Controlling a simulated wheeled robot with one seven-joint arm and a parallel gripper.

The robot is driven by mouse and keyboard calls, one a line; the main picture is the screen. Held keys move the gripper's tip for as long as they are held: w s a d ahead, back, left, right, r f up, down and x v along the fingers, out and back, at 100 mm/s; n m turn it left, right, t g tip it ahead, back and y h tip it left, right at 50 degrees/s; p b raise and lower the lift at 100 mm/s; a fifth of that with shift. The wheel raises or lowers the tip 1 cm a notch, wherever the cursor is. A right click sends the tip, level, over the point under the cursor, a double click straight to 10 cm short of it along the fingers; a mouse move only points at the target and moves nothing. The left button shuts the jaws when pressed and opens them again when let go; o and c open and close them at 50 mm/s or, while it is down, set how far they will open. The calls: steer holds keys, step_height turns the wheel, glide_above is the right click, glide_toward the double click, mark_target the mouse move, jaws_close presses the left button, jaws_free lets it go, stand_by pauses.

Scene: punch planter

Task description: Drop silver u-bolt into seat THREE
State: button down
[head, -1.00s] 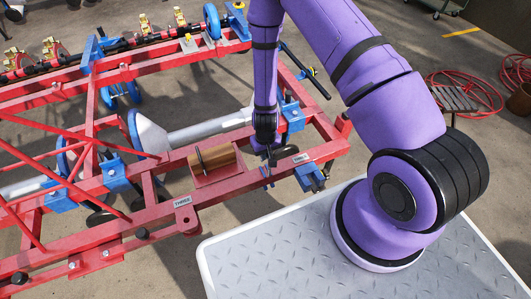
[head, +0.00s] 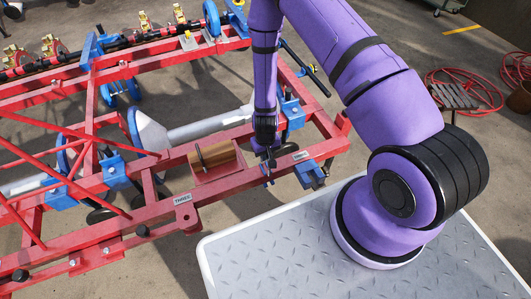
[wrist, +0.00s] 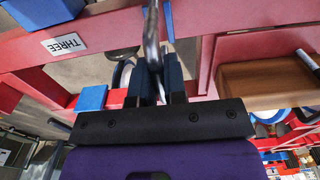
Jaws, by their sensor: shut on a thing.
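My gripper (wrist: 155,85) is shut on the silver u-bolt (wrist: 152,40), which shows in the wrist view as a curved metal bar rising from between the dark fingers. Its far end is cut off by the picture's top edge. In the head view my gripper (head: 268,158) hangs over the right end of the red frame, right of the wooden block; the u-bolt is too small to make out there. I cannot tell the seat's opening.
Blue brackets (head: 310,174) and a grey tube (head: 210,128) are close by. My arm's base stands on a metal-topped platform (head: 270,270).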

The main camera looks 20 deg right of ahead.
mark_target(265, 169)
steer(key=shift+f, duration=3.65)
steer(key=c, duration=1.1)
jaws_free()
step_height(265, 169, up, 11)
steer(key=shift+f, duration=0.1)
